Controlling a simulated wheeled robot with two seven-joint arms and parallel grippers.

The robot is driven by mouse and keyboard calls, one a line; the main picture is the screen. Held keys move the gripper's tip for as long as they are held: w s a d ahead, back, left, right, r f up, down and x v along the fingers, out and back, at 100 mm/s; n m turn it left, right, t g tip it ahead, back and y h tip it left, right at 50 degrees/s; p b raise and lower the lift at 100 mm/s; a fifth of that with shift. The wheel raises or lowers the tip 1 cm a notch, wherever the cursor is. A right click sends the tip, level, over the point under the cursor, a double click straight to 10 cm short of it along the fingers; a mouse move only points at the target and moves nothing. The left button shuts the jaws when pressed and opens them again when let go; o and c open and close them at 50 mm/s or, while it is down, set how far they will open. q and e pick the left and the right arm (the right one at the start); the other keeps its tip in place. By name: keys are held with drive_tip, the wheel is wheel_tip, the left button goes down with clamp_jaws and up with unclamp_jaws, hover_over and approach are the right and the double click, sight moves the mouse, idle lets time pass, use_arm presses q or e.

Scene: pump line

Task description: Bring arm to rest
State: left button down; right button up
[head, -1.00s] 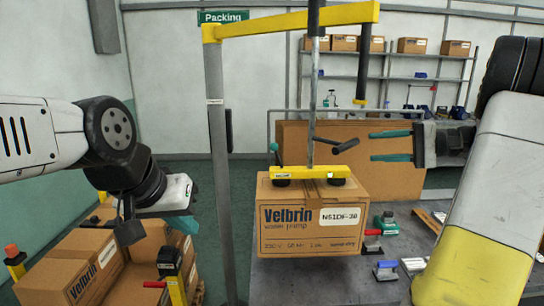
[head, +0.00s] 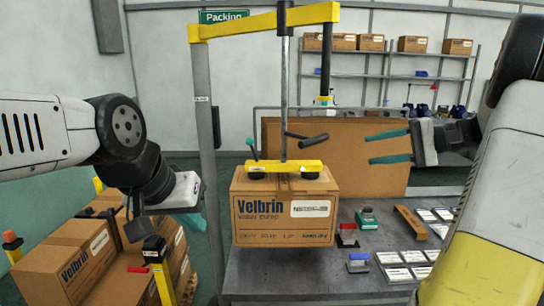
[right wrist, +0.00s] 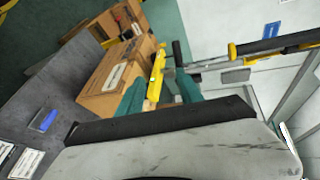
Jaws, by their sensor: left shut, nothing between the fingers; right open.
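My left gripper (head: 190,212) is at the left of the head view, shut and empty, with its fingers partly hidden behind the wrist. My right gripper (head: 388,147) is at the right, its two teal fingers spread apart and empty, pointing left; the fingers also show in the right wrist view (right wrist: 158,95). A Velbrin water pump carton (head: 285,225) hangs under the yellow lifter bar (head: 285,167), left of and below my right gripper. The carton also shows in the right wrist view (right wrist: 108,90). Neither gripper touches it.
A yellow lift gantry (head: 265,22) on a grey post (head: 207,150) stands at centre left. The grey bench (head: 340,285) holds stamps, a wooden bar (head: 410,222) and several white labels (head: 405,265). Stacked cartons (head: 72,265) stand at lower left. Shelves (head: 425,78) stand at the back.

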drive_tip(key=s+a+f+n+h, duration=0.3)
drive_tip(key=s+a+h, duration=0.3)
drive_tip(key=s, duration=0.4)
drive_tip(key=s+a+f+n+t+h, duration=0.1)
drive_tip(key=s+a+f+h, duration=0.3)
drive_tip(key=s, duration=0.6)
drive_tip(key=a+n+h, duration=0.1)
drive_tip(key=a, duration=0.1)
drive_tip(key=shift+s+a+n+h, duration=0.15)
drive_tip(key=shift+a+n+h, duration=0.15)
drive_tip(key=shift+n+h, duration=0.1)
drive_tip(key=shift+d, duration=0.1)
idle(0.9)
